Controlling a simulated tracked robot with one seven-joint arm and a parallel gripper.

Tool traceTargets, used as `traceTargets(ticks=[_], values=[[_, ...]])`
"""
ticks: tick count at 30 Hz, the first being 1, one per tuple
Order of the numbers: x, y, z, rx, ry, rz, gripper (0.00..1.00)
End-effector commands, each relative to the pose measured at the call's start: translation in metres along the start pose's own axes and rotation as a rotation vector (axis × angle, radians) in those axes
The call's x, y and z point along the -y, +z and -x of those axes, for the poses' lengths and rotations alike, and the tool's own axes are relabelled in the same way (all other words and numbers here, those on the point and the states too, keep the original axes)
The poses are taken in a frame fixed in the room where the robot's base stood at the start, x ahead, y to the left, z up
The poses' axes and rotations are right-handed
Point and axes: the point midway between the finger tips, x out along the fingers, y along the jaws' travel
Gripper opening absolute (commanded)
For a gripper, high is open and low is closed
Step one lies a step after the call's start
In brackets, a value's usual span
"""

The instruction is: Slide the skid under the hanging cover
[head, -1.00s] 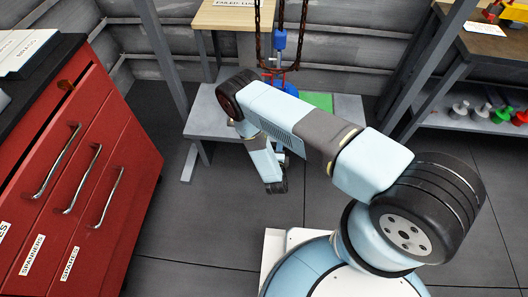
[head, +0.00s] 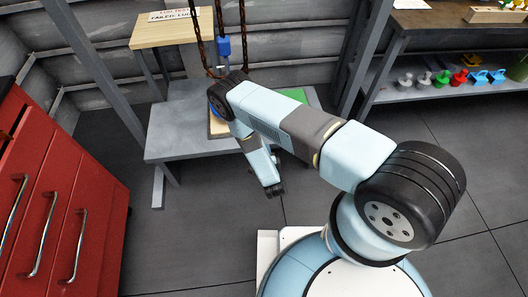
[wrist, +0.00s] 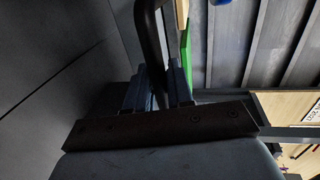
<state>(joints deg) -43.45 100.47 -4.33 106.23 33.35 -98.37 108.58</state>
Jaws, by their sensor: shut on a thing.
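My gripper (wrist: 160,90) is shut on a dark curved bar (wrist: 150,40), which looks like a handle; in the head view its jaws are mostly hidden by my arm. A pale wooden board edge (head: 218,128), possibly the skid, shows on the low grey bench behind my elbow. A blue hoist block (head: 223,48) hangs on rusty chains (head: 197,40) above the bench. What hangs under it, where the cover could be, is hidden by my elbow. A green panel (head: 312,97) lies on the bench's right part; green also shows beside the jaws in the wrist view (wrist: 186,55).
The low grey bench (head: 165,145) stands ahead, with a labelled wooden table (head: 165,30) behind. Grey posts (head: 95,75) flank it. A red drawer cabinet (head: 95,190) is at left. A shelf with coloured items (head: 425,98) is at right. The floor between is clear.

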Motion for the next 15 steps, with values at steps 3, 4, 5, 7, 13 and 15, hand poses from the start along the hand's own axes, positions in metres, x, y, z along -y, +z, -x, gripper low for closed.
traceTargets(ticks=[3,4,5,7,13,15], values=[[-0.0059,-0.0078,0.0045,-0.012,0.017,0.009,0.23],[-0.0059,-0.0078,0.0046,-0.012,0.017,0.009,0.26],[-0.0057,-0.0076,0.0045,-0.011,0.016,0.009,0.29],[-0.0049,-0.0063,0.004,-0.009,0.014,0.008,0.35],[-0.003,-0.0029,0.0029,-0.004,0.009,0.007,0.38],[-0.0026,-0.0024,0.0031,-0.004,0.008,0.006,0.38]])
